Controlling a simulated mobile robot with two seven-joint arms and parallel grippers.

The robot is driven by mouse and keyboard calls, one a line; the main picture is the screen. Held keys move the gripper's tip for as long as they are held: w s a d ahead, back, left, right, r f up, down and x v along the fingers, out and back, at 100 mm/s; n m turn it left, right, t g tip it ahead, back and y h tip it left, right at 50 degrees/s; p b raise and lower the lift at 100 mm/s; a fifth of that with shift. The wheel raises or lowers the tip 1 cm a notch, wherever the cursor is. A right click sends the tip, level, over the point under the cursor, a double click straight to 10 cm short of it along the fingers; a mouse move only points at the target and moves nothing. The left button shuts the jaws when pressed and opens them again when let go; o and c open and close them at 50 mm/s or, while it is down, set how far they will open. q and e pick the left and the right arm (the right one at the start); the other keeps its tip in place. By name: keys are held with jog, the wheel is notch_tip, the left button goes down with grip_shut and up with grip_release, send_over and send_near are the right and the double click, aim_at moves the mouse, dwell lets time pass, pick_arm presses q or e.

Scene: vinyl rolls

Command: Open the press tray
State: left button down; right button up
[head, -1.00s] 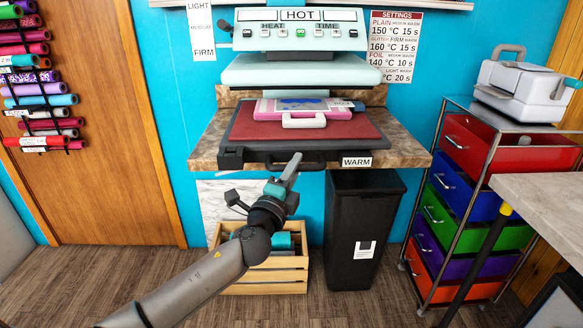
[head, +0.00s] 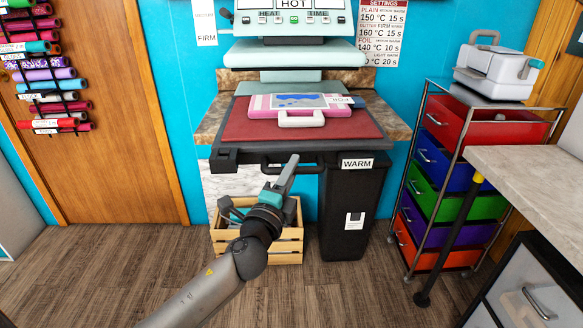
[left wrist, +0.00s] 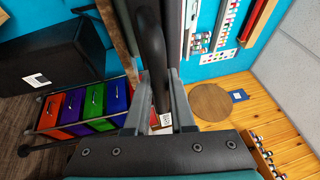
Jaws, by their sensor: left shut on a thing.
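The press tray (head: 245,127) is a dark frame with a red pad. It is slid out from the heat press (head: 292,52) and its front overhangs the counter. A pink case-shaped item (head: 335,117) with a white handle and a blue patch lies on the pad. My left gripper (head: 290,162) is at the black handle (head: 311,168) on the tray's front. In the left wrist view the black handle (left wrist: 151,45) runs between the fingers of my left gripper (left wrist: 160,112), which is shut on it. My right gripper is not in view.
A black bin (head: 352,215) and a wooden crate (head: 257,246) stand below the counter (head: 395,118). A drawer cart (head: 470,165) with a white machine (head: 498,65) on top stands at the right, near a pale table (head: 545,170). The floor at the left is clear.

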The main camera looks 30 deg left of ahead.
pick_arm(q)
jog(key=c, duration=1.2)
grip_release()
jog(key=o, duration=0.4)
jog(key=shift+w, duration=0.1)
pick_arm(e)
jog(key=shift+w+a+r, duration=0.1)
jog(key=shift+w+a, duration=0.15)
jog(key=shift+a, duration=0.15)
pick_arm(q)
jog(key=shift+o, duration=0.2)
jog(key=b+v, duration=0.2)
jog(key=v, duration=1.3)
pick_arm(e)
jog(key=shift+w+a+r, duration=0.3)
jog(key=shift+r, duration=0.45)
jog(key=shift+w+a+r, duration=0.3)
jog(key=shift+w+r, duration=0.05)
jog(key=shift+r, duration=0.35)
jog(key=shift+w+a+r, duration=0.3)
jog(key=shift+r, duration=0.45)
